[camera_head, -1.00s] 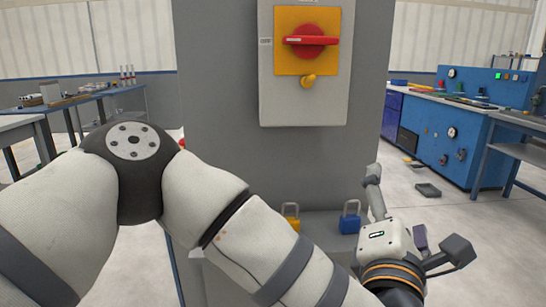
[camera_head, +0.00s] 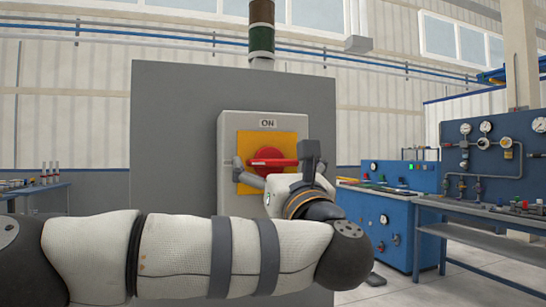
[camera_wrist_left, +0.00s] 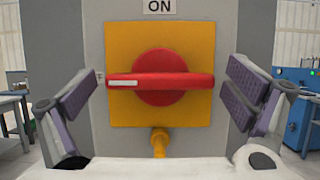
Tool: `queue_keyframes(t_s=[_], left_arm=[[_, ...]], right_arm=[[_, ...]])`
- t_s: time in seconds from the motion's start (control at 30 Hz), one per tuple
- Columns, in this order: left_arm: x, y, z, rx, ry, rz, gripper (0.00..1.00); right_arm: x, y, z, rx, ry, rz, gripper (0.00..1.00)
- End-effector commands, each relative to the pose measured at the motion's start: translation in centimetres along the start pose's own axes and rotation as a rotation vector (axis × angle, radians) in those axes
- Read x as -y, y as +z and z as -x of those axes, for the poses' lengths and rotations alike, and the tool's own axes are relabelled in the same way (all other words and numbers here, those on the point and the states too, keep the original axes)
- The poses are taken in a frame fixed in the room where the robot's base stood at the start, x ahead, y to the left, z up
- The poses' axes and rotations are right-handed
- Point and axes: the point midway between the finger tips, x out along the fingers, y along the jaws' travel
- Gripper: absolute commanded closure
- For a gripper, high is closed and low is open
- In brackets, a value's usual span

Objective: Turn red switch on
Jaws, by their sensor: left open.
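The red switch (camera_head: 272,160) is a round knob with a bar handle on a yellow square plate (camera_head: 247,141). It also shows large in the left wrist view (camera_wrist_left: 160,79), with its bar lying level. A white mark is at the bar's left end. The "ON" label (camera_wrist_left: 159,6) is above the plate. My left gripper (camera_head: 275,167) is in front of the switch, open and empty. In the left wrist view its fingers stand left and right of the bar, apart from its ends. My right gripper is not in view.
A yellow padlock-like piece (camera_wrist_left: 159,142) hangs below the plate. Blue workbenches (camera_head: 385,225) stand at the right. A table (camera_head: 45,190) is at the left.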

Motion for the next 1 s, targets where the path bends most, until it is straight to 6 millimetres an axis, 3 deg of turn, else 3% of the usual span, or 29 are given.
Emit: queue_keyframes(t_s=[0.33,0.53,1.0], left_arm=[[0.0,-0.2,-0.7,-0.001,-0.001,-0.002,0.06],[0.0,-0.1,-0.7,-0.001,-0.001,-0.002,0.51],[-0.1,0.3,-0.7,0.003,-0.038,-0.092,0.51]], right_arm=[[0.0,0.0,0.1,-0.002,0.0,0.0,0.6],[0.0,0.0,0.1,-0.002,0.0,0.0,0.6],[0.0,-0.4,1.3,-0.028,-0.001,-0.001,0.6]])
